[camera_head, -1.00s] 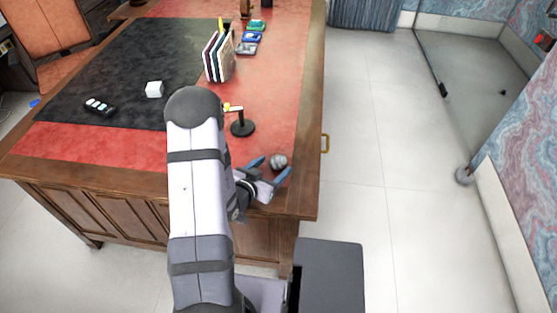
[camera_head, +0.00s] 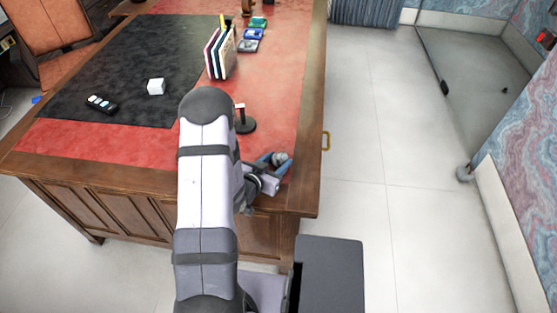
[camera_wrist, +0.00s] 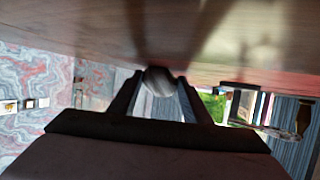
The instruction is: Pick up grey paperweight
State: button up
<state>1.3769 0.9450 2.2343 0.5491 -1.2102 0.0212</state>
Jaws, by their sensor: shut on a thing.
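The grey paperweight (camera_head: 278,157) is a small rounded grey object near the right front corner of the desk. My gripper (camera_head: 274,160) reaches it from the front, and its blue fingers are shut on it. In the wrist view the paperweight (camera_wrist: 159,80) sits between the two dark fingertips of my gripper (camera_wrist: 160,84). Parts of it are hidden by the fingers. I cannot tell whether it is clear of the desk top.
A black stand (camera_head: 244,122) is just behind my arm. Several upright books (camera_head: 220,52) stand further back. A white cube (camera_head: 156,87) and a dark remote (camera_head: 102,104) lie on the black mat (camera_head: 130,60). The wooden desk edge (camera_head: 304,190) is close on the right.

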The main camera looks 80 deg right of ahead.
aim_at(277, 161)
jog(key=shift+r, duration=0.2)
jog(key=shift+r, duration=4.8)
jog(key=shift+b, duration=0.3)
